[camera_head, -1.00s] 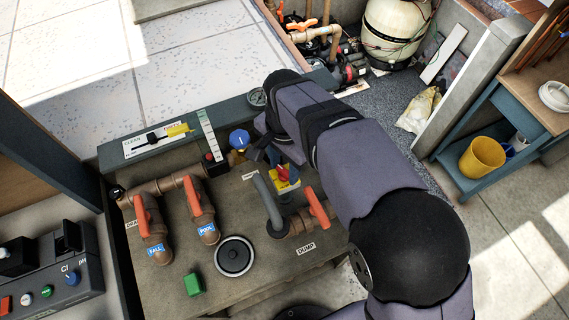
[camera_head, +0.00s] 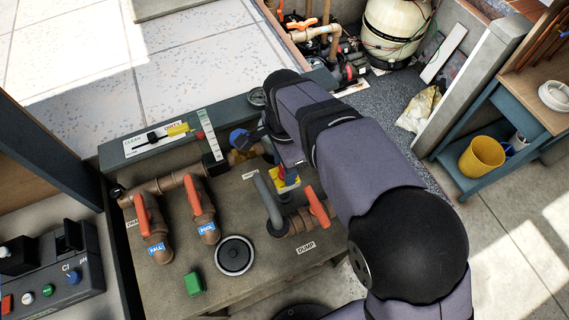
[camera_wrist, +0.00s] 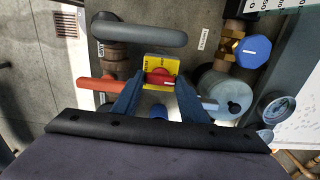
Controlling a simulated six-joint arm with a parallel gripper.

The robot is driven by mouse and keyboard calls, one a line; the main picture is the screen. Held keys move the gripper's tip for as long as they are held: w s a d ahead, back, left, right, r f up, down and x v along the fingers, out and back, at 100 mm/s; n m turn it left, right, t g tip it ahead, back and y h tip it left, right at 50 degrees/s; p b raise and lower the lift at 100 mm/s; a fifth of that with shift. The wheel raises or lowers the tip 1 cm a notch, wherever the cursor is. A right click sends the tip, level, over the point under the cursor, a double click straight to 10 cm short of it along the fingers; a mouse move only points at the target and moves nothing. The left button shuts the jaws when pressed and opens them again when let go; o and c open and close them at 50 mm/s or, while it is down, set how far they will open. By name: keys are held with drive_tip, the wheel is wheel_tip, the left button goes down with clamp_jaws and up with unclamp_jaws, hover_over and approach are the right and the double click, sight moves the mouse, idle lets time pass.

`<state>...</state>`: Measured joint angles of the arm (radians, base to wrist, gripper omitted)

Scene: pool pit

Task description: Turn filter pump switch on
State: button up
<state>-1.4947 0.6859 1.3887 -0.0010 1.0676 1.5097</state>
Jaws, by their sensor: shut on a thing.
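The filter pump switch is a red rotary knob (camera_wrist: 160,76) on a yellow plate (camera_wrist: 161,62), seen in the wrist view. In the head view my gripper (camera_head: 281,171) reaches down at the plate. The knob carries a white mark, lying roughly crosswise in the wrist view.
A blue knob (camera_head: 239,138) is on the other side. Two more orange-handled valves (camera_head: 193,195) stand at left. A round black cap (camera_head: 235,255) lies in front.

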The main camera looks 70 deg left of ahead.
drive_tip(key=shift+a+r, duration=0.1)
drive_tip(key=o, duration=0.8)
drive_tip(key=shift+c, duration=0.2)
drive_tip(key=shift+r+b, duration=1.3)
drive_tip(key=shift+r, duration=2.35)
